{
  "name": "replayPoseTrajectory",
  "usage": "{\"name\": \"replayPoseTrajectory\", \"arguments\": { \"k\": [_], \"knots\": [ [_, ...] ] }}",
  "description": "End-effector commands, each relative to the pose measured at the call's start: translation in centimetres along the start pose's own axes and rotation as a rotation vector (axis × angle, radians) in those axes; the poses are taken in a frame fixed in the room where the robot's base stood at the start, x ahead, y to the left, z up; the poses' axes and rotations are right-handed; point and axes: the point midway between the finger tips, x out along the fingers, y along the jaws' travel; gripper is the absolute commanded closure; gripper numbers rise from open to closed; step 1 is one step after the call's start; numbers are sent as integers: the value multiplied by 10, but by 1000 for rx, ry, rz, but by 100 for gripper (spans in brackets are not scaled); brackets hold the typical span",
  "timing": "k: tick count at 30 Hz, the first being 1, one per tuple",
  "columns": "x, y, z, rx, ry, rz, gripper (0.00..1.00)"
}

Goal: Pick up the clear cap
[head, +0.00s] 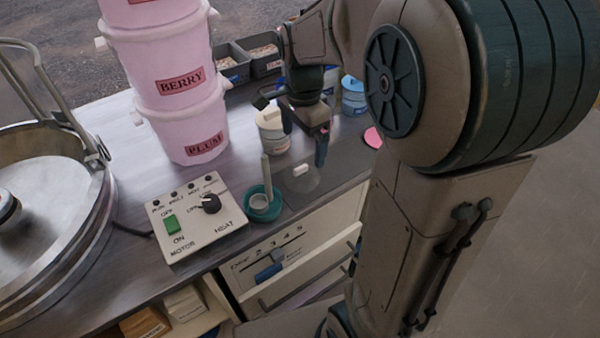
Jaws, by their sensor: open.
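The clear cap (297,181) looks like a see-through round lid with a small white knob on top. It lies on the dark part of the counter near the front edge, just right of a teal dish. My gripper (305,138) is open and empty, with its fingers pointing down. It appears above and slightly behind the cap. One fingertip shows close to the knob's upper right in the picture, but I cannot tell the exact height gap. Nothing covers the cap, though its clear rim is faint.
A teal dish (263,204) with a scoop-like tool stands left of the cap. A control box (193,217) is farther left. A cream-lidded tub (271,130), pink stacked buckets (185,95) and a blue-lidded tub (354,95) stand behind.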

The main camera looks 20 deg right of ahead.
Motion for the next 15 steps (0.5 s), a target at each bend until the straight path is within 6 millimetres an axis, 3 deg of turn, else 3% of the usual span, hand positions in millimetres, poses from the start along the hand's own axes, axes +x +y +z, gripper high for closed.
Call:
{"name": "replayPoseTrajectory", "arguments": {
  "k": [4,15],
  "knots": [
    [30,0,0,0,-1,3,0],
    [65,0,3,-3,0,3,0]
  ]
}}
